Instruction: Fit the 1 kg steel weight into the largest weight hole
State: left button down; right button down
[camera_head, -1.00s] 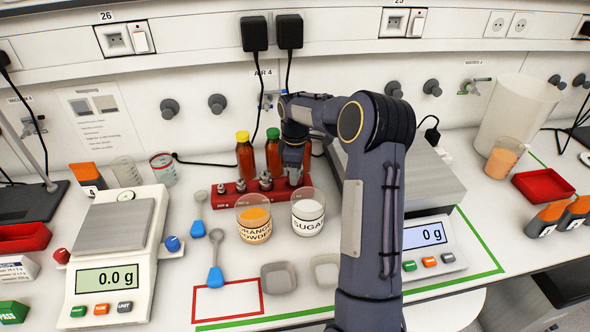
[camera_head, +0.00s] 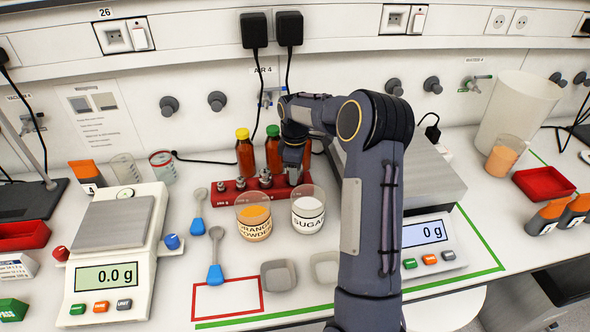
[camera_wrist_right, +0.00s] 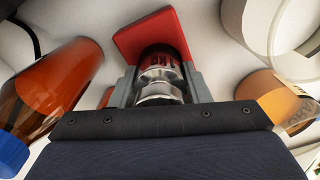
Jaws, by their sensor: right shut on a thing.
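The red weight block (camera_head: 230,198) stands on the bench behind the two powder beakers, with several steel weights (camera_head: 240,183) in a row in it. My right gripper (camera_head: 294,168) is at the block's right end, pointing down. In the right wrist view the right gripper (camera_wrist_right: 160,85) is shut on the steel weight (camera_wrist_right: 160,78), with a finger on either side of its knob. The red block (camera_wrist_right: 160,30) shows right behind the weight. The weight's lower end is hard to see, so I cannot tell how deep it sits in the hole. My left gripper is not in view.
A small balance (camera_head: 112,245) is at left, a larger one (camera_head: 428,232) at right.

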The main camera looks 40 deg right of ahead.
jog(key=shift+f, duration=0.4)
dwell(0.6)
jog(key=shift+f+b, duration=0.35)
jog(key=shift+f, duration=0.05)
jog(key=c, duration=1)
grip_release()
jog(key=shift+a, duration=0.1)
jog(key=shift+c, duration=0.2)
jog(key=o, duration=0.3)
jog(key=shift+s+f, duration=0.1)
jog(key=shift+f, duration=0.05)
jog(key=shift+o, duration=0.2)
jog(key=shift+s+f, duration=0.1)
jog(key=shift+f, duration=0.05)
jog(key=r, duration=0.4)
jog(key=r+b, duration=0.1)
jog(key=r, duration=0.3)
jog(key=shift+w+r, duration=0.2)
jog(key=shift+r, duration=0.15)
jog(key=shift+s+r, duration=0.1)
